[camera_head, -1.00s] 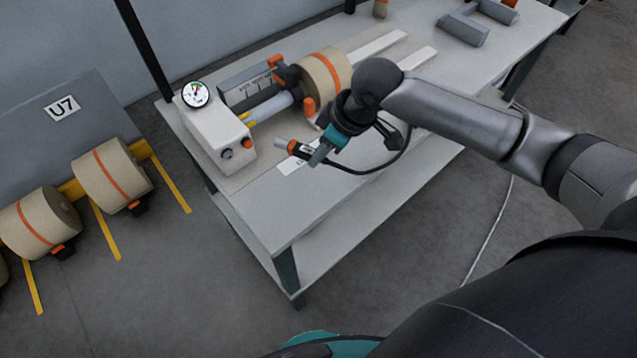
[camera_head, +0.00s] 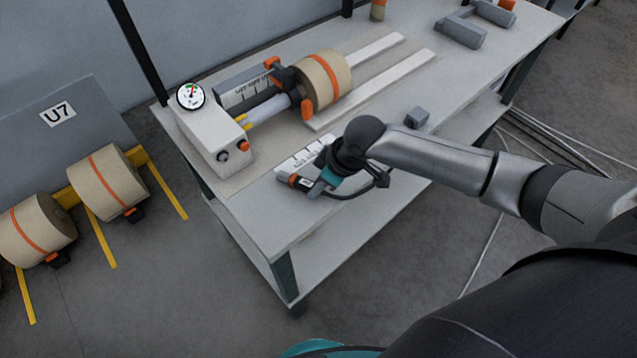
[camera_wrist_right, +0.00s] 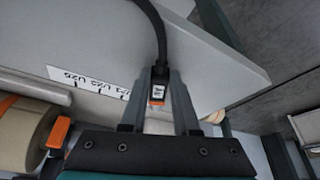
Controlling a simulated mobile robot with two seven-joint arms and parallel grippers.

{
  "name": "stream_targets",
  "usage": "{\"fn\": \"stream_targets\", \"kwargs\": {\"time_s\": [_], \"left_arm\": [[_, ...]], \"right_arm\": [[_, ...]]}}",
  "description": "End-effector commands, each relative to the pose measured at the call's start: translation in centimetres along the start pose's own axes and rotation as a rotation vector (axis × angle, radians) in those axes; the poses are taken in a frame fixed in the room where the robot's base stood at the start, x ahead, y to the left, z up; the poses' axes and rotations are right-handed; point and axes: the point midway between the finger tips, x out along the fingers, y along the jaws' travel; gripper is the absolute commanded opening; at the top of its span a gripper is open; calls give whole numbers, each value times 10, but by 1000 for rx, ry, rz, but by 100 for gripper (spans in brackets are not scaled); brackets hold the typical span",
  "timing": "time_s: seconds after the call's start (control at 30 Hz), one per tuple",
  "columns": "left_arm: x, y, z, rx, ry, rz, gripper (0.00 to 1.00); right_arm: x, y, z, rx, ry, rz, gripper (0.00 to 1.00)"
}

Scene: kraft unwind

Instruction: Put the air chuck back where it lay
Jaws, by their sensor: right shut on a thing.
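My left gripper is not in view.
The bench (camera_head: 262,205) has free room at its near left corner. Behind stand a white gauge box (camera_head: 213,135) and a kraft roll (camera_head: 322,80) on a shaft. More rolls (camera_head: 106,182) are on the left rack.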

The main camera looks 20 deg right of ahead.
Motion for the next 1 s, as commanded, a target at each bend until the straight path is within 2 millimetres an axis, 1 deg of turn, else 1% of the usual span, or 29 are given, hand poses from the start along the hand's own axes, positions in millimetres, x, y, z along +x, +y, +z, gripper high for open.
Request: {"fn": "stream_targets", "kwargs": {"time_s": [0.1, 0.13, 0.37, 0.4, 0.63, 0.73, 0.87, 1.0], "left_arm": [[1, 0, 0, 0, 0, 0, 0], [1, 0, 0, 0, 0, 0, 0], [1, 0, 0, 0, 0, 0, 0], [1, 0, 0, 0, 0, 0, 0], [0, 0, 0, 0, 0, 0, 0], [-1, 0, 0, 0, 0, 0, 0], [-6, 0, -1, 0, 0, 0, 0], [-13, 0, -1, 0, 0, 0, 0]], "right_arm": [[3, 0, 1, 1, 1, 0, 0], [3, 0, 1, 1, 0, 0, 32], [3, 0, 1, 1, 0, 0, 57], [2, 0, 1, 1, 0, 0, 59], [2, 0, 1, 1, 0, 0, 59], [-4, 1, 0, 0, 0, 1, 59], [-21, 1, 0, 1, 1, 1, 59], [-50, 1, -1, -1, 1, 2, 59]]}}
